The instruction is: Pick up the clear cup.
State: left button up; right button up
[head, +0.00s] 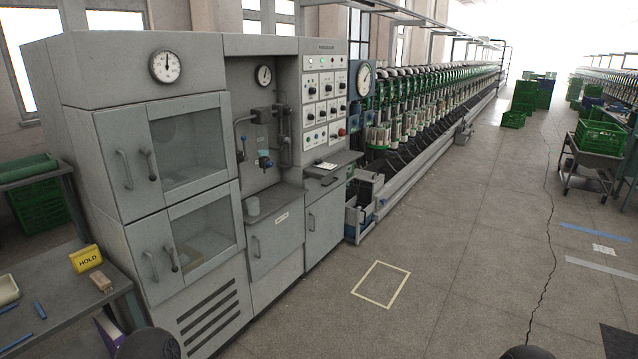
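A small pale, see-through cup (252,206) stands upright on the ledge in the recess of the grey cabinet, at the ledge's left end below the gauge and pipes. It is small in the head view, and I cannot tell whether anything is in it. Neither of my grippers shows. Only dark rounded parts, which look like my own, rise at the bottom edge, far from the cup.
The grey cabinet (75,75) has two windowed doors left of the recess. A side table (70,325) at lower left holds a yellow HOLD sign (86,258). The floor ahead is open around a yellow taped rectangle (381,304). Green crates (598,141) stand at right.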

aim_at(253, 206)
jog(key=i+l+u, duration=0.1)
jog(key=i+u, duration=0.25)
jog(key=i, duration=0.25)
jog(key=i+l+u, duration=0.35)
jog(key=i, duration=0.2)
jog(key=i+l+u, duration=0.35)
jog(key=i, duration=0.2)
